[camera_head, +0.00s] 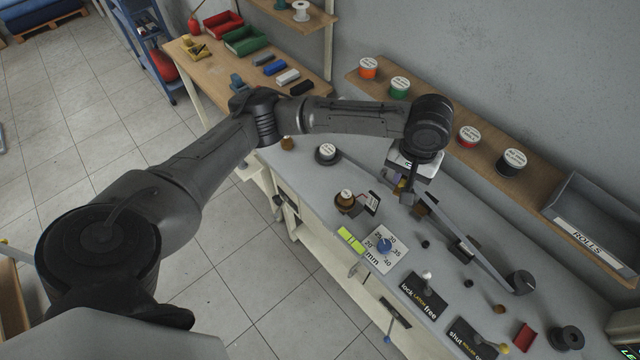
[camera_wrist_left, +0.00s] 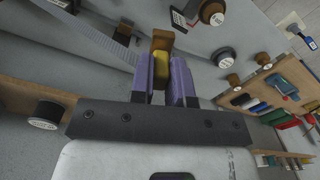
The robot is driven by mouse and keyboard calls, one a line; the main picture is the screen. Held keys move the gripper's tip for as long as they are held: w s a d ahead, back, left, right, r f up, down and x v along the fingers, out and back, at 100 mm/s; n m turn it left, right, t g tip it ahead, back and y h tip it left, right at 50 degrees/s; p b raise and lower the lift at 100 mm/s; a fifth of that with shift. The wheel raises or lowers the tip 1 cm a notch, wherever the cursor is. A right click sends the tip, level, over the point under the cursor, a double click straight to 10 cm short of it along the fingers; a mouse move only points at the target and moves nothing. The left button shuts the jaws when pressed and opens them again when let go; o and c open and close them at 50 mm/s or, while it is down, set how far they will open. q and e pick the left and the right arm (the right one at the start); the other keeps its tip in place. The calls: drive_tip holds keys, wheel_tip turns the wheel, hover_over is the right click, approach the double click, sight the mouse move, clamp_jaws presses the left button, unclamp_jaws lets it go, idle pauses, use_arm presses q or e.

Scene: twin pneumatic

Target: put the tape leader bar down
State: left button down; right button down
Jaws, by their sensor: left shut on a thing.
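My left gripper (camera_head: 404,194) is over the bench, at the upper left end of a long grey strip (camera_head: 470,243). In the left wrist view its two purple-padded fingers (camera_wrist_left: 166,78) are shut on a yellow piece with a brown end, which I take as the tape leader bar (camera_wrist_left: 162,62). The ribbed grey strip (camera_wrist_left: 105,45) ends close beside the fingertips; I cannot tell whether it joins the bar. The bar's underside and its contact with the bench are hidden. My right gripper is not in view.
A brown-topped knob (camera_head: 346,198) and a dial plate (camera_head: 384,249) stand left of and below the gripper. Black lever plates (camera_head: 424,298) lie toward the front edge. A wooden shelf (camera_head: 435,107) with labelled rolls and a grey ROLLS bin (camera_head: 590,220) run along the wall.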

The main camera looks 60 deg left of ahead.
use_arm(q)
drive_tip(key=s+a+f+n, duration=0.4)
drive_tip(key=a+f+n, duration=0.4)
drive_tip(key=a, duration=0.4)
drive_tip(key=s+a+f+n, duration=0.4)
drive_tip(key=a+f+n, duration=0.2)
drive_tip(key=a+f, duration=0.5)
drive_tip(key=f, duration=0.1)
drive_tip(key=a+f, duration=0.1)
drive_tip(key=a+f+b, duration=0.1)
drive_tip(key=f, duration=0.1)
drive_tip(key=shift+s+a, duration=0.15)
drive_tip(key=shift+s, duration=0.15)
drive_tip(key=shift+f, duration=2.2)
drive_tip(key=shift+f, duration=0.1)
drive_tip(key=c, duration=1.1)
unclamp_jaws()
drive_tip(key=shift+f, duration=0.1)
